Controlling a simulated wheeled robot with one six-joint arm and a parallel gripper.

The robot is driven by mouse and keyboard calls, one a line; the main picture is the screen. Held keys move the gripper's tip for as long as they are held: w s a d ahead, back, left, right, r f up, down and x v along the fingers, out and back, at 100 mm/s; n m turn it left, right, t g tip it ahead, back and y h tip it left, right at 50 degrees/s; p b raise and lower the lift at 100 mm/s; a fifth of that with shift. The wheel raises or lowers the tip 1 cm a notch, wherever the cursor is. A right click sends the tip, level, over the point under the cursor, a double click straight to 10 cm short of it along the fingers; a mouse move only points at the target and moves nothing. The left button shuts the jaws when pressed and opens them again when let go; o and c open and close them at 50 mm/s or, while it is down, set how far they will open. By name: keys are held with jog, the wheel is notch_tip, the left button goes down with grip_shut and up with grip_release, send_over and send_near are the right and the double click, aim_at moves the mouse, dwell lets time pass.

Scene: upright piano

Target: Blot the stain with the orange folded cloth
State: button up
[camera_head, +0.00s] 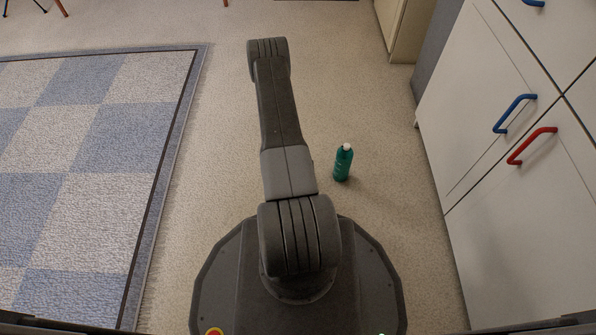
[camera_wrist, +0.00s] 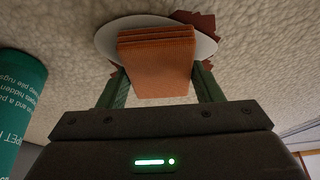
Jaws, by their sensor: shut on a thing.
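The orange folded cloth (camera_wrist: 156,62) is held between the two green fingers of my gripper (camera_wrist: 160,80) in the wrist view. Beyond the cloth, a pale oval shape (camera_wrist: 106,40) lies over a dark reddish-brown patch with a ragged edge, which looks like the stain (camera_wrist: 203,21). The cloth hides the middle of both. I cannot tell whether the cloth touches them. In the head view my arm hides the gripper, the cloth and the stain.
A green bottle with a white cap (camera_head: 343,162) stands on the floor right of my arm; it shows close at the left in the wrist view (camera_wrist: 20,105). A blue and white checked rug (camera_head: 90,150) lies left. White cabinets (camera_head: 500,190) stand right.

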jog(key=shift+f, duration=0.55)
dwell(1.3)
jog(key=shift+r+p, duration=1.8)
jog(key=shift+r, duration=1.75)
jog(key=w+r, duration=0.5)
jog(key=r, duration=0.6)
jog(key=d+r, duration=0.3)
jog(key=r, duration=1.2)
jog(key=s+d+r, duration=0.1)
jog(key=d+r, duration=0.3)
jog(key=r, duration=1.2)
jog(key=shift+s, duration=0.25)
